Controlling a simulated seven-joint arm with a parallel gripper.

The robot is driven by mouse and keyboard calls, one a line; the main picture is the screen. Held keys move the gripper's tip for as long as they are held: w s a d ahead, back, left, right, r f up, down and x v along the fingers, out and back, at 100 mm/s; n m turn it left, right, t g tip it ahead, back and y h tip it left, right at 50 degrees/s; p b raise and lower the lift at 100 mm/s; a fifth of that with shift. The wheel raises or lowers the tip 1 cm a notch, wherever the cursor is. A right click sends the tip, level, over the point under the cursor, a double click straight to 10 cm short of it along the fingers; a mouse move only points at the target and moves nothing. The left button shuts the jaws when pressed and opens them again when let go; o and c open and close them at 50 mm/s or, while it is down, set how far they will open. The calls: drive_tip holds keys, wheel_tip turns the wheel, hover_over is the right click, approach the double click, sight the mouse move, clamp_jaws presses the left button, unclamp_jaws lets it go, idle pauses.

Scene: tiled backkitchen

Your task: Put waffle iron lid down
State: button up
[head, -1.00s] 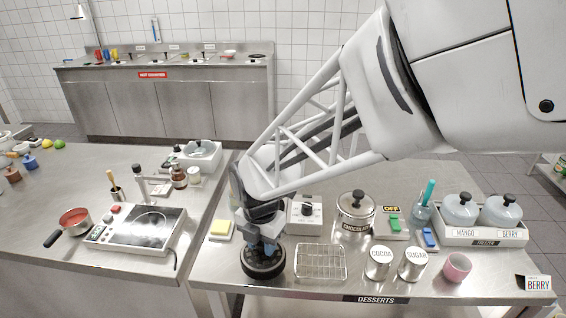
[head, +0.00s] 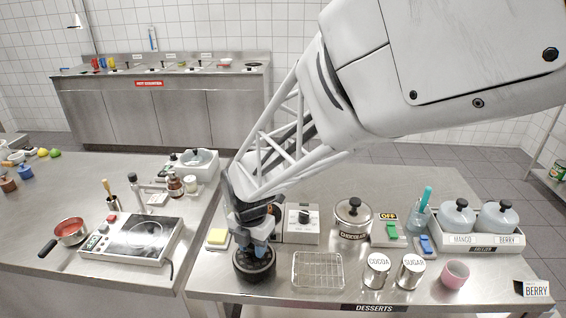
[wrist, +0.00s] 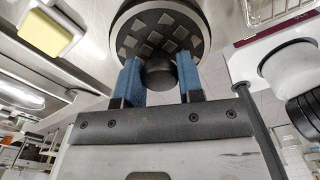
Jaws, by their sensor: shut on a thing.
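The waffle iron (head: 254,268) is a round black appliance at the front left of the desserts table. In the wrist view, its dark round plate with a waffle pattern (wrist: 160,35) and a pale metal rim faces the camera. My gripper (head: 260,246) is at the waffle iron. In the wrist view its blue fingers (wrist: 160,82) are shut on a black knob (wrist: 160,72) at the plate's edge. The lid's exact angle is hard to tell, as the gripper and wrist hide part of the iron in the head view.
A wire rack (head: 318,270) stands close to the right of the iron. A yellow sponge (head: 217,237) lies behind left. A white box with a black knob (head: 303,222), a chocolate pot (head: 352,220) and cocoa and sugar tins (head: 377,272) stand to the right.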

drive_tip(key=shift+f, duration=1.05)
drive_tip(key=shift+f, duration=0.1)
drive_tip(key=o, duration=1)
wheel_tip(320, 180, up, 12)
drive_tip(key=shift+r, duration=0.15)
